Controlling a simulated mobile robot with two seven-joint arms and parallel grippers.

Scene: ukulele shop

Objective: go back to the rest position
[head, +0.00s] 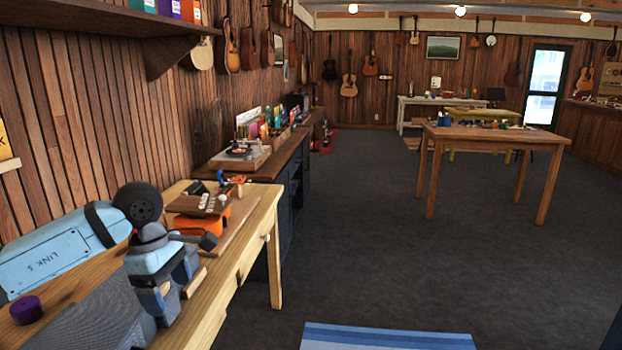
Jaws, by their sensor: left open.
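My left gripper (174,288) hangs at the lower left of the head view, at the end of my arm that comes in from the left. Its fingers point down and are apart, with nothing seen held between them. It is over the front part of the wooden workbench (255,232), beside a grey ribbed mat (92,322). Whether the fingertips touch anything is hard to tell. My right gripper is not in view.
A purple roll (26,310) lies on the bench left of the gripper. An orange item (240,212) with wooden pieces stands behind it. A dark cabinet (294,180) continues along the wall. A wooden table (490,136) stands at right. The grey floor (400,270) between is open.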

